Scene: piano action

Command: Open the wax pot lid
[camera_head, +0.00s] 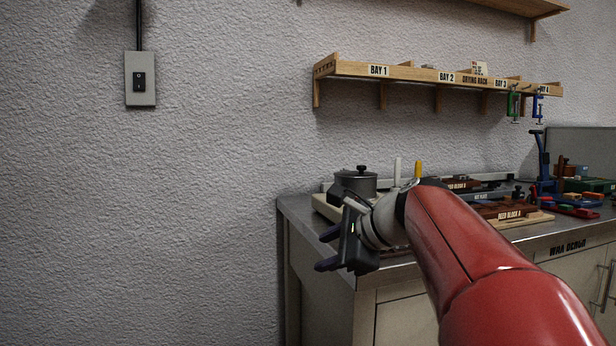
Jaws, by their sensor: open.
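The wax pot (341,190) is a dark grey pot at the left end of the workbench, partly hidden behind my gripper and wrist. Its lid (353,173) is dark with a small black knob (361,168) on top, and it sits on the pot. My gripper (328,250) is open and empty, with its dark fingers pointing left. In the picture it is below and slightly left of the pot, by the bench's left front corner. I cannot tell its exact distance from the pot.
The metal bench top (298,208) carries wooden blocks (503,211), a blue stand (545,165) and several coloured tools to the right. A wooden drying rack (405,73) hangs on the wall above. A switch (140,80) is on the left wall. Left of the bench is free room.

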